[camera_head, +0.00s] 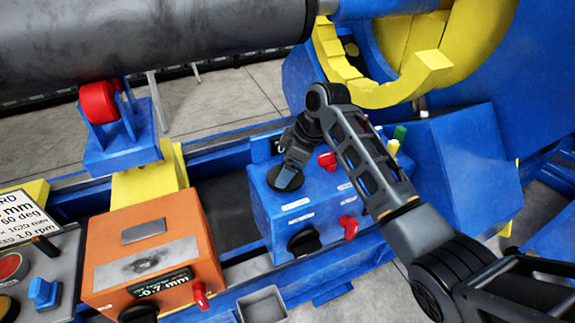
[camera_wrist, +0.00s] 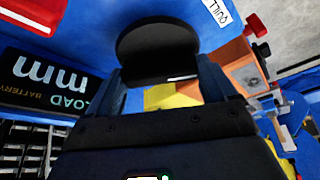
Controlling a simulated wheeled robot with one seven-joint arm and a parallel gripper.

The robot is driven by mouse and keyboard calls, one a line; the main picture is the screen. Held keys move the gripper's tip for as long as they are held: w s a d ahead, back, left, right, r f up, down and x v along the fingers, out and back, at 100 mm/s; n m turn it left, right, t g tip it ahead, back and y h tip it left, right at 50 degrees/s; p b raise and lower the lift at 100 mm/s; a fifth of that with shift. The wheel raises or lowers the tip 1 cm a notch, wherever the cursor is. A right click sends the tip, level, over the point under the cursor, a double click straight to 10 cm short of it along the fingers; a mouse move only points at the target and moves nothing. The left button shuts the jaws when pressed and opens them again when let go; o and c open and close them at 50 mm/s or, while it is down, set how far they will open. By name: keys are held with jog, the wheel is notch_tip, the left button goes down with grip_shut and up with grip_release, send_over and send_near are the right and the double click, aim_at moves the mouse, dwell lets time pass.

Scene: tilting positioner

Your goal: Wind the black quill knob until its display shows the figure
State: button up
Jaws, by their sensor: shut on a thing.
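The black quill knob (camera_wrist: 155,45) is a round disc on the blue box, with a "QUILL" label (camera_wrist: 222,12) beside it in the wrist view. My gripper (camera_wrist: 165,85) is shut on this knob, one finger at each side. In the head view my gripper (camera_head: 288,178) reaches down to the top of the blue box (camera_head: 330,205) and mostly hides the knob. A black display panel (camera_wrist: 42,82) in the wrist view shows "mm", "LOAD" and "BATTERY"; I cannot read a figure on it. A dark panel (camera_head: 277,146) behind my wrist in the head view is mostly covered.
The blue box also carries another black knob (camera_head: 303,241) and red levers (camera_head: 348,227). An orange box (camera_head: 150,240) with a display (camera_head: 160,283) ending in "0.7 mm" stands left. A grey roller (camera_head: 150,40) hangs above; a yellow ring (camera_head: 400,90) stands behind my arm.

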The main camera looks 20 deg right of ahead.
jog(key=shift+r+p, duration=0.1)
jog(key=shift+p, duration=0.2)
jog(key=shift+a+r+m+h+p, duration=0.15)
jog(key=shift+m+h+p, duration=0.15)
jog(key=shift+m+p, duration=0.7)
jog(key=m+t+h+p, duration=0.1)
jog(key=m+p, duration=0.2)
jog(key=p, duration=0.1)
jog(key=shift+s, duration=0.1)
jog(key=m+h+p, duration=0.1)
jog(key=m, duration=0.1)
jog(key=m+p, duration=0.2)
jog(key=shift+a+m+t+h, duration=0.15)
jog(key=shift+m+t+h, duration=0.15)
jog(key=shift+h, duration=0.1)
jog(key=shift+f+m+h+p, duration=0.2)
jog(key=shift+m+h+p, duration=0.5)
jog(key=shift+m, duration=0.8)
jog(key=o, duration=0.8)
jog(key=shift+o, duration=0.2)
